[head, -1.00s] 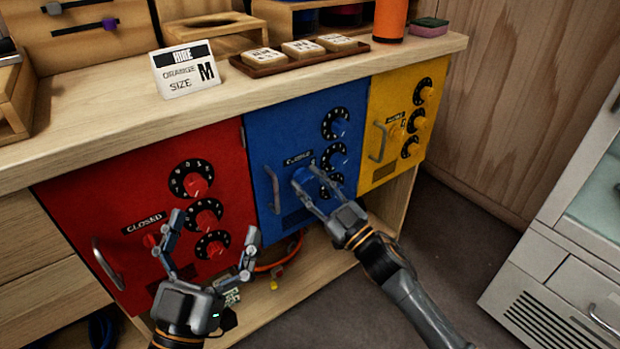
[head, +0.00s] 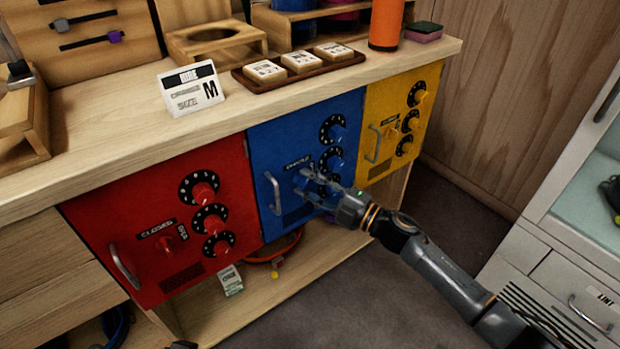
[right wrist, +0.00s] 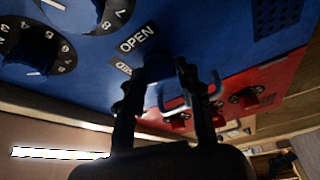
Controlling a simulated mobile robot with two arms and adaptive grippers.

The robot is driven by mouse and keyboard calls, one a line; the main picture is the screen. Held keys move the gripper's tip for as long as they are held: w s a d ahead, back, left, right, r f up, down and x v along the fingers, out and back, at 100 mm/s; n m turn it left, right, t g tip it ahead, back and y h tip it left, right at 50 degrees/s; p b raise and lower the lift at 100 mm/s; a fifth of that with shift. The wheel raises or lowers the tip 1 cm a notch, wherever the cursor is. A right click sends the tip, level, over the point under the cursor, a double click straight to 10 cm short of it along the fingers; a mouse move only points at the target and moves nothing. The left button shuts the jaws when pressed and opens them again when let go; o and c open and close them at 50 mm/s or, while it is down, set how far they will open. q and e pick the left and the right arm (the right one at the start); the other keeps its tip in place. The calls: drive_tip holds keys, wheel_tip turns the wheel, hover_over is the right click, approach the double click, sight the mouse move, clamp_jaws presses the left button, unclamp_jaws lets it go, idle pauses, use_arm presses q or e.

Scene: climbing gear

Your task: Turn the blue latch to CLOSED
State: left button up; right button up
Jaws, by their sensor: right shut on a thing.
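The blue latch (head: 300,180) is a knob on the blue door (head: 262,150), beside its grey handle (head: 273,193). My right gripper (head: 313,187) reaches in from the right and is shut on the latch; its fingers hide much of it. A small dark label (head: 298,163) sits above the latch, too blurred to read in the head view. In the right wrist view an OPEN label (right wrist: 138,39) is clear, and a second label (right wrist: 124,70) beside it is partly hidden by a finger. The latch's exact angle is hard to tell. My left gripper is out of view.
The red door (head: 100,235) at left and yellow door (head: 385,105) at right carry similar dials, latches and handles. The counter (head: 130,125) above holds a size sign (head: 190,88) and a tile tray (head: 300,72). Open floor (head: 310,300) lies in front.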

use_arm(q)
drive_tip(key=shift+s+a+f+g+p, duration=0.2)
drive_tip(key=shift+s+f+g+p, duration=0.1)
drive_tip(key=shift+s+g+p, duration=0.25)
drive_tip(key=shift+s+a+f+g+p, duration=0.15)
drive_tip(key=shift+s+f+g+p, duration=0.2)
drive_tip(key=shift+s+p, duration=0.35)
use_arm(e)
drive_tip(key=shift+n+g+h, duration=0.5)
drive_tip(key=shift+n, duration=1.4)
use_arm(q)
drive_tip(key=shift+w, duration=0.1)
use_arm(e)
drive_tip(key=o, duration=1.1)
drive_tip(key=shift+o, duration=0.2)
